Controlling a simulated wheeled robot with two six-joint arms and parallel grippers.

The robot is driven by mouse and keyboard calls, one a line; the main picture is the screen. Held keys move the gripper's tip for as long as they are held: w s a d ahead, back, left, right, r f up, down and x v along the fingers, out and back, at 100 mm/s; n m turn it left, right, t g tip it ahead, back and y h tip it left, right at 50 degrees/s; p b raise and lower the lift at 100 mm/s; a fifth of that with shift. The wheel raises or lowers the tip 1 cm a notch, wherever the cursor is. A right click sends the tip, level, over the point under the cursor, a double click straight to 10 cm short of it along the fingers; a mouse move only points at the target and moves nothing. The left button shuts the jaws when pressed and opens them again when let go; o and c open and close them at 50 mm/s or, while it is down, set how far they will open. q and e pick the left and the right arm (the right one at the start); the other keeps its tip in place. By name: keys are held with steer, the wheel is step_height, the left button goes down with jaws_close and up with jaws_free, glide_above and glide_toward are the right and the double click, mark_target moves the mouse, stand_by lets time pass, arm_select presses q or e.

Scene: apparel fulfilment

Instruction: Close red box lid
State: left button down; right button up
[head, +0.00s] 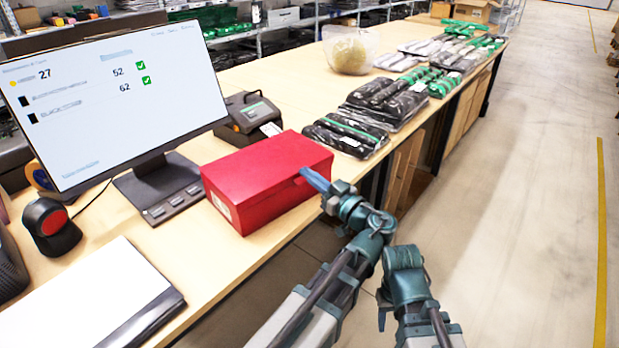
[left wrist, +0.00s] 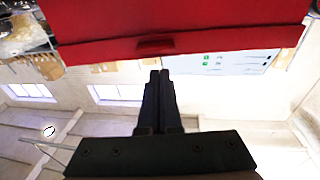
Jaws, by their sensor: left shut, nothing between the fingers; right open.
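The red box (head: 262,172) sits on the wooden table; its lid appears to lie flat across the top. In the left wrist view the red box (left wrist: 200,20) spans the upper part, with a small darker notch along its edge. My left gripper (head: 312,178) is shut and empty, its fingers at the box's right-hand upper edge; contact cannot be told. Its fingers (left wrist: 160,78) point up at the notch in the left wrist view, close together. My right gripper (head: 383,308) is low beside the table edge, away from the box, and only partly visible.
A monitor (head: 110,100) and a label printer (head: 250,115) stand behind the box. A scanner (head: 50,228) and a laptop-like slab (head: 90,300) lie to the left. Bagged garments (head: 345,135) lie behind on the right. The floor to the right is clear.

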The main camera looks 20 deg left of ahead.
steer(key=shift+f+b, duration=1.15)
steer(key=shift+f, duration=0.3)
steer(key=shift+r, duration=0.1)
